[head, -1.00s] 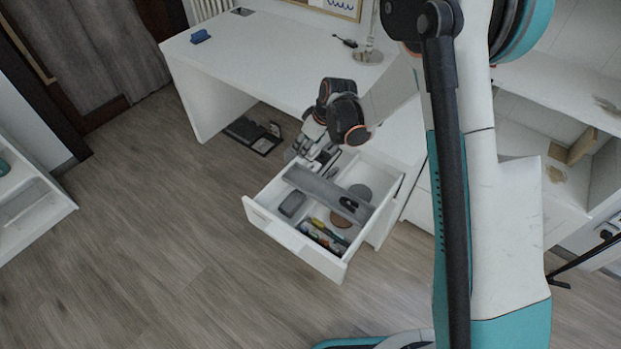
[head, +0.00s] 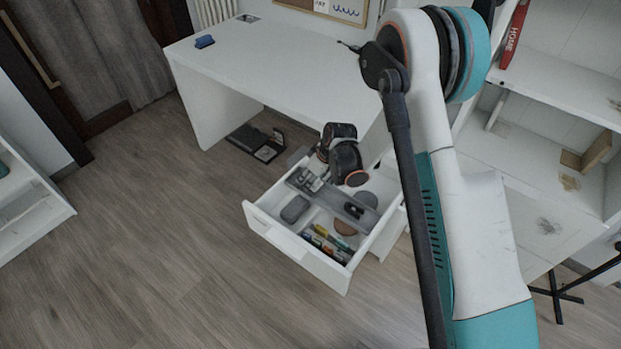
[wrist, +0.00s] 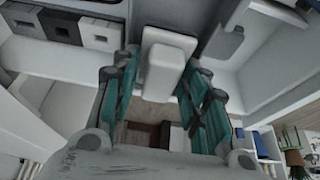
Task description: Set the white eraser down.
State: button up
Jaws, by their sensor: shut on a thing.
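The white eraser (wrist: 165,62) is between the teal fingers of my gripper (wrist: 163,72) in the wrist view. My gripper is shut on it. In the head view my gripper (head: 312,180) is low over the far left end of the grey organizer tray (head: 331,198) in the open white drawer (head: 290,245). The eraser cannot be made out clearly there. I cannot tell whether it touches anything below.
The drawer holds a grey rounded item (head: 295,209), a brown disc (head: 345,226), a grey disc (head: 366,199) and several coloured items (head: 325,243). The desk top (head: 270,60) above is mostly clear, with a blue item (head: 204,41) at its left.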

jog(key=shift+f, duration=0.5)
jog(key=o, duration=0.9)
jog(key=shift+o, duration=0.2)
